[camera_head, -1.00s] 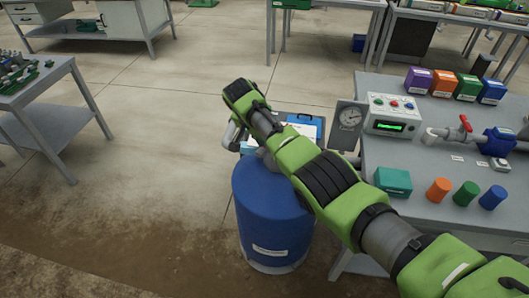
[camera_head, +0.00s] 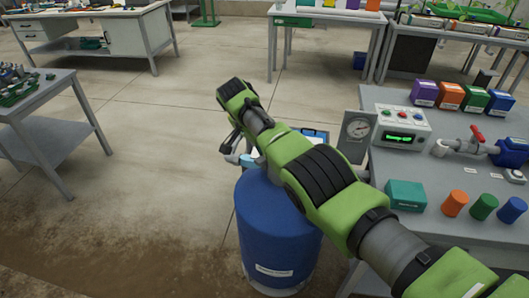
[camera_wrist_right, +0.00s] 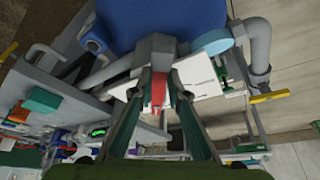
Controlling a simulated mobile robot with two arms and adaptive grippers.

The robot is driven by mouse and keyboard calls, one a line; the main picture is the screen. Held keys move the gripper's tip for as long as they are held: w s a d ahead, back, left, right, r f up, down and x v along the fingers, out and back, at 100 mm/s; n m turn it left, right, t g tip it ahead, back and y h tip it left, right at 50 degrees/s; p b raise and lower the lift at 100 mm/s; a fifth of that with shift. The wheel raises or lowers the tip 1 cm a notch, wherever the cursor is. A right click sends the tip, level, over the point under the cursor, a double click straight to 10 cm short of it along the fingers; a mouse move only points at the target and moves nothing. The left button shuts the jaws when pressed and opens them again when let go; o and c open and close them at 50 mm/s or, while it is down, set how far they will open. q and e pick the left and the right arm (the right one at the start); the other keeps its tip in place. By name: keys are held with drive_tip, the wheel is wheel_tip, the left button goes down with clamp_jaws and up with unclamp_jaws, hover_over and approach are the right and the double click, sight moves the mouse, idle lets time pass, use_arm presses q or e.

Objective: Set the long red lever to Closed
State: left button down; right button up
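A red lever (camera_wrist_right: 158,90) shows in the right wrist view, just below a dark grey fitting (camera_wrist_right: 157,50). My right gripper (camera_wrist_right: 160,82) has its two fingertips on either side of this lever, close to it. I cannot tell whether the fingers press on it or leave a small gap. In the head view my right arm reaches over the blue drum (camera_head: 275,230), and its wrist hides the lever and most of the gripper. Any position marking on the lever is not readable. My left gripper is in neither view.
Floor left of the drum is clear.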

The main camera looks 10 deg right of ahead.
drive_tip(key=o, duration=0.4)
drive_tip(key=shift+d, duration=0.1)
drive_tip(key=v, duration=1.2)
drive_tip(key=shift+r, duration=0.1)
